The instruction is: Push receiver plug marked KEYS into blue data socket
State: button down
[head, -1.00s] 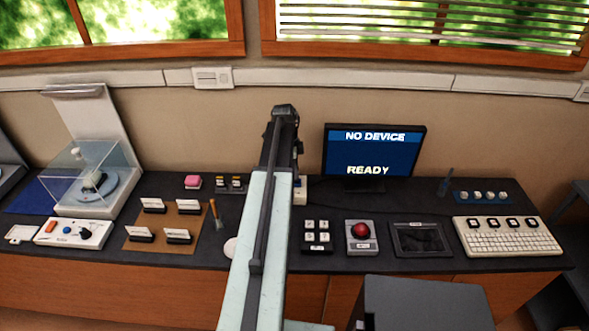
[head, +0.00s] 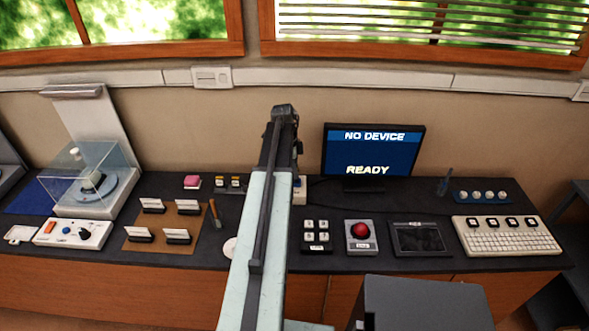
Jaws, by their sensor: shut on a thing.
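My arm reaches away from me over the bench, and its dark end with my gripper (head: 297,150) is above a small white box (head: 300,190). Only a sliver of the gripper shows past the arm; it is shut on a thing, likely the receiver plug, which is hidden. The white box has a small blue patch, likely the blue data socket (head: 298,182), partly covered by my arm. I cannot tell whether plug and socket touch. The monitor (head: 373,152) reads NO DEVICE and READY. Two small yellow-marked pieces (head: 228,182) sit to the left; their labels are unreadable.
A keypad (head: 317,236), red button box (head: 361,237), dark tablet (head: 418,239) and keyboard (head: 506,236) stand right.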

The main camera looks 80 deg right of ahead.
jog(key=shift+f+b, duration=0.95)
jog(key=shift+f, duration=0.05)
dwell(0.4)
jog(key=c, duration=1.3)
grip_release()
jog(key=shift+c, duration=0.2)
jog(key=o, duration=0.5)
notch_tip(320, 180, up, 7)
jog(key=p, duration=0.7)
jog(key=shift+r, duration=0.1)
